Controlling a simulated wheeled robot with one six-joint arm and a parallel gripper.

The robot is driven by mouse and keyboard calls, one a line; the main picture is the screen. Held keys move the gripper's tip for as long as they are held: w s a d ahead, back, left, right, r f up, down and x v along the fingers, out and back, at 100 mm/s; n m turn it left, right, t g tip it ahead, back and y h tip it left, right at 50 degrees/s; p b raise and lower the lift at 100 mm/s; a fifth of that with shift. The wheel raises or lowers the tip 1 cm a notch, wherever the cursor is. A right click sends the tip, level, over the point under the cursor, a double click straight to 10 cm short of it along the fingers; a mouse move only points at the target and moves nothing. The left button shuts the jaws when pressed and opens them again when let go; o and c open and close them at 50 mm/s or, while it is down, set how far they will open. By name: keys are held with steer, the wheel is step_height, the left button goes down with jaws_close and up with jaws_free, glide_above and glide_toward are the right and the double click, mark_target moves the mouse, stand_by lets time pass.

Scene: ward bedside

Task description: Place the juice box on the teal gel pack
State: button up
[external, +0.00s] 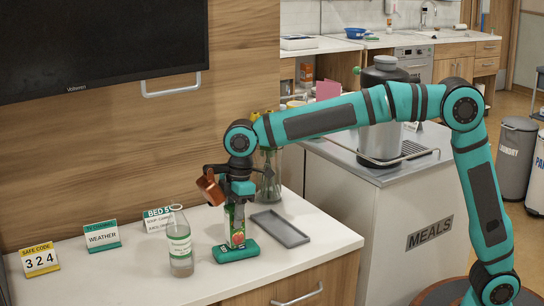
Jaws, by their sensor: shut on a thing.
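The juice box (237,229), green with a red-orange fruit picture, stands upright below my gripper (239,205). My gripper points down and is shut on the upper part of the box, hiding its top. The teal gel pack (235,254) lies flat on the white bedside counter (120,284). The bottom of the box is over the pack in this view. I cannot tell whether it touches the pack or hangs just above it.
A clear bottle (180,250) stands left of the pack, and a grey tray (280,230) lies to its right. A tilted brown cup-like thing (210,188) shows beside my gripper. A glass vase (269,180) is behind. Signs (102,236) stand at left.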

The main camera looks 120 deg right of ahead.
steer(key=shift+f, duration=0.15)
steer(key=o, duration=1.1)
steer(key=shift+f, duration=0.1)
steer(key=r, duration=0.4)
steer(key=s+r, duration=0.1)
steer(key=r, duration=0.7)
steer(key=shift+s+r, duration=0.1)
steer(key=shift+s, duration=0.3)
